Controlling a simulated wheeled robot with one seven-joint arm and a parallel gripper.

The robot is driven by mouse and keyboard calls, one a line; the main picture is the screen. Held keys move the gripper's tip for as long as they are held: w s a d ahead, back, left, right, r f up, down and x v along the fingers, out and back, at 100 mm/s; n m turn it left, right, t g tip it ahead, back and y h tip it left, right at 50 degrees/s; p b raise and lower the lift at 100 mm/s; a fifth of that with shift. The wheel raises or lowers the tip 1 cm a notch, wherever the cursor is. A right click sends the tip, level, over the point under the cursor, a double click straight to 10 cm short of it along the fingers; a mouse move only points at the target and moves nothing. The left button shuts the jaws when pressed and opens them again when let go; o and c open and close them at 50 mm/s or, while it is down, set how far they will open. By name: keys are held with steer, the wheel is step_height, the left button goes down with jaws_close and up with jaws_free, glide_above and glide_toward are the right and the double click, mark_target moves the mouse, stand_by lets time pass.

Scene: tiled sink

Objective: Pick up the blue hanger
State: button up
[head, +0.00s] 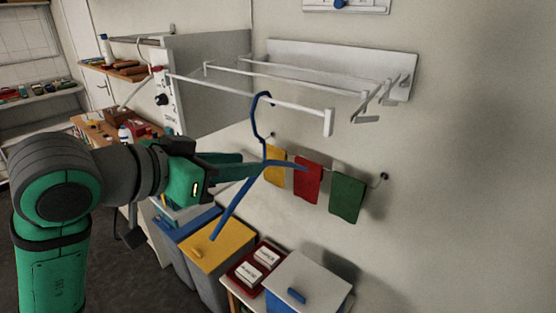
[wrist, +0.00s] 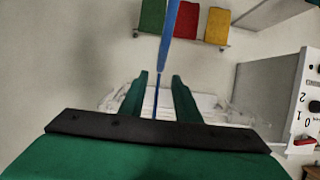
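The blue hanger (head: 256,122) hangs at the wall rack in the head view. Its hook is at the rack's front rod, and whether it rests on the rod is hard to tell. One arm slopes down left and the other reaches right, in front of the cloths. My gripper (head: 254,164) is at the hanger's middle, below the hook. In the wrist view the blue hanger (wrist: 168,35) runs as a narrow strip between the fingers of my gripper (wrist: 160,82). Gaps show on both sides of it, so the fingers are open around it.
The white wall rack (head: 340,65) has rods jutting out above my gripper. Yellow, red (head: 307,180) and green (head: 346,197) cloths hang on a rail behind the hanger. Below stand a yellow-lidded bin (head: 228,240), a red tray (head: 243,276) and a white-lidded blue box (head: 310,280).

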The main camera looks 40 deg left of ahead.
steer(key=x, duration=1.1)
steer(key=shift+r, duration=0.25)
jaws_close()
